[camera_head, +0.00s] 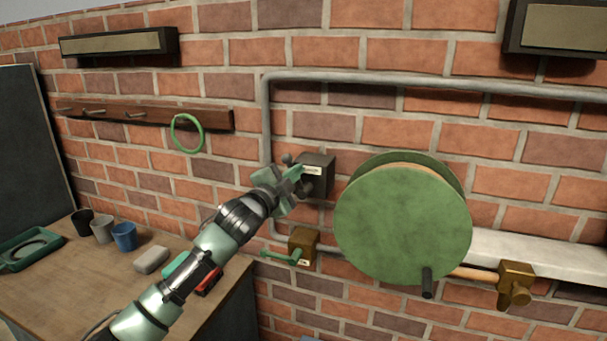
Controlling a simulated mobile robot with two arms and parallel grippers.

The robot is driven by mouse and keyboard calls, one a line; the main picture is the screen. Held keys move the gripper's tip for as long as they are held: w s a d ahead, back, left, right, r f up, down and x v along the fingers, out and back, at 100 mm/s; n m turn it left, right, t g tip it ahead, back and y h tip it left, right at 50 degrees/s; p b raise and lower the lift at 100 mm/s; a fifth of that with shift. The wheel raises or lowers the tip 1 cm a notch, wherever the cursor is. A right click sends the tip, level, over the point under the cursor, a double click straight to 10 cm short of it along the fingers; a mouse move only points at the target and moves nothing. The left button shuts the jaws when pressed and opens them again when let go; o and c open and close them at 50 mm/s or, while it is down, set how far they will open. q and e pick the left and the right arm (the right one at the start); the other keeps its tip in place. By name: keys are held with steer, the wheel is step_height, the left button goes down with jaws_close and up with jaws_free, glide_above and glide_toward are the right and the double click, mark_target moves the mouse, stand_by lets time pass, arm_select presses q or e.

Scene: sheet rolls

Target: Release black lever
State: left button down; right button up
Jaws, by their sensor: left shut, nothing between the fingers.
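A dark box (320,184) with a small pale label is fixed to the brick wall, left of the large green reel. A dark knob (287,159) shows at its upper left, and I cannot tell whether it is part of a black lever. My left gripper (292,180) is shut and empty in front of the box's left side, covering part of it. I cannot tell whether the fingers touch it. Below is a brass-coloured box (304,244) with a green lever (279,257) pointing left. My right gripper is not in view.
The green reel (402,224) with a black handle (427,283) stands out from the wall at right. A grey pipe (430,82) runs above. A wooden table (60,290) at left holds three cups, a grey block and a green tray (28,247). A green ring (187,133) hangs from a peg rail.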

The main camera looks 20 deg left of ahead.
arm_select(q)
steer(key=a+f+n+t+y, duration=0.1)
steer(key=a+f+n, duration=0.4)
steer(key=n, duration=0.9)
steer(key=shift+a+y, duration=0.2)
steer(key=shift+y, duration=0.5)
steer(key=shift+w+n, duration=0.1)
steer(key=shift+n, duration=0.2)
step_height(320, 180, up, 4)
steer(key=p, duration=0.3)
steer(key=s+f+b, duration=0.1)
steer(key=s+b, duration=0.2)
steer(key=s, duration=0.6)
steer(key=shift+a+f, duration=0.2)
steer(key=shift+s, duration=0.1)
